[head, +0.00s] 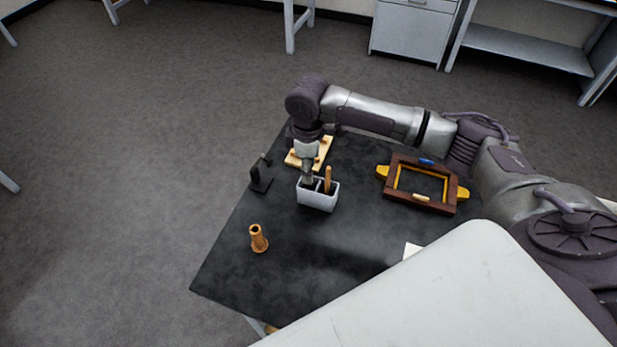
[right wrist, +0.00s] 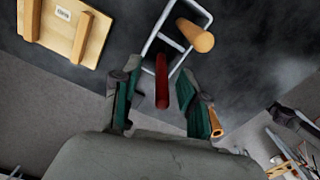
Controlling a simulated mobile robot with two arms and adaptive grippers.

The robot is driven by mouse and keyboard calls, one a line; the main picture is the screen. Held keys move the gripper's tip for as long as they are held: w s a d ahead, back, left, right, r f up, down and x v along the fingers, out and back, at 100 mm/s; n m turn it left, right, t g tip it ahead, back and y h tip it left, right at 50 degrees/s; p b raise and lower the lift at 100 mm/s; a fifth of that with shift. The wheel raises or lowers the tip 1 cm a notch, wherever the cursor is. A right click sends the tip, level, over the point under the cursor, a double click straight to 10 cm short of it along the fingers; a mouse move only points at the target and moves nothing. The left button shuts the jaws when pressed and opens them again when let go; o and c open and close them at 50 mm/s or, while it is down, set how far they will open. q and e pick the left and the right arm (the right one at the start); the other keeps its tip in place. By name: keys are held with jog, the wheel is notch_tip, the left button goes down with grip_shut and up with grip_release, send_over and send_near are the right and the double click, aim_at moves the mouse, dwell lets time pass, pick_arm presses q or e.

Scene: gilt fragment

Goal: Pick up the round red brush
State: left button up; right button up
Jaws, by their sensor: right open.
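The round red brush shows in the right wrist view as a dark red handle (right wrist: 161,85). It stands in one compartment of a pale two-part holder (head: 318,200), whose rim also shows in the right wrist view (right wrist: 190,7). My right gripper (head: 308,179) is over the holder, pointing down. Its two green-padded fingers (right wrist: 157,76) are open, one on each side of the red handle, with gaps showing on both sides. In the head view the gripper hides the red brush. The brush's lower end is hidden in the holder. My left gripper is not in view.
An orange-tan handle (right wrist: 195,37) stands in the holder's other compartment, close by. On the dark table (head: 300,265) are a wooden block (head: 322,150), a black stand (head: 261,180), a wooden cone-like piece (head: 258,239) and a brown frame (head: 393,190). The table's front left is mostly clear.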

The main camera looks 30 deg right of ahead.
notch_tip(320, 180, down, 2)
jog(key=shift+s+f, duration=0.1)
jog(key=shift+s, duration=0.05)
jog(key=shift+f, duration=0.3)
grip_shut()
notch_tip(320, 180, up, 9)
jog(key=shift+f+b, duration=0.1)
jog(key=shift+b, duration=0.8)
jog(key=shift+r, duration=0.65)
